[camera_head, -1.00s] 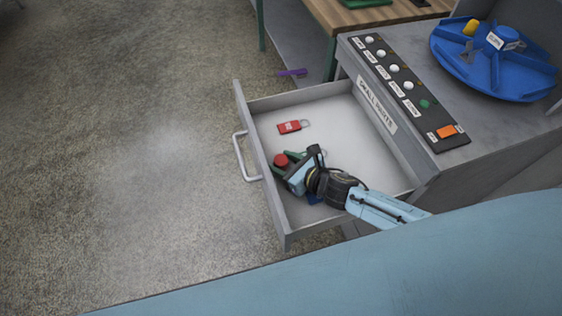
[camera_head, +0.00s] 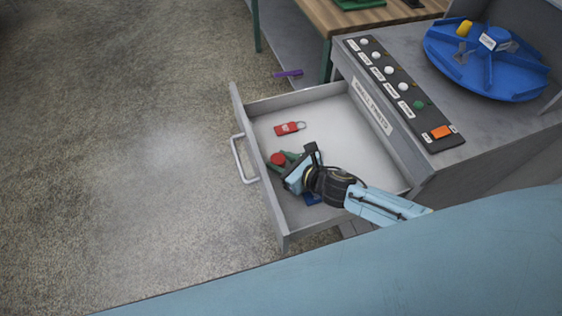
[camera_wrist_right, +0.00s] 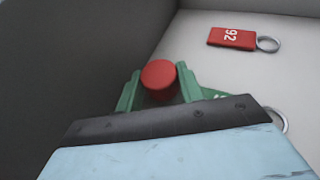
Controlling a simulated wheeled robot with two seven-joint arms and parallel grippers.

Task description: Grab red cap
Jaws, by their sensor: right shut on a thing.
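The red cap (camera_head: 278,159) is round and sits near the front left side of the open drawer (camera_head: 362,174). My right gripper (camera_head: 284,160) reaches down into the drawer with its green fingers on either side of the cap. In the right wrist view, the cap (camera_wrist_right: 159,75) lies between the two green fingertips of my right gripper (camera_wrist_right: 158,88), which is shut on it. The cap's lower part is hidden by the gripper. My left gripper is not in view.
A red tag with a metal ring (camera_head: 289,128) lies in the drawer behind the cap. The drawer walls are close around. A blue divided tray (camera_head: 487,60) stands on the counter at right.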

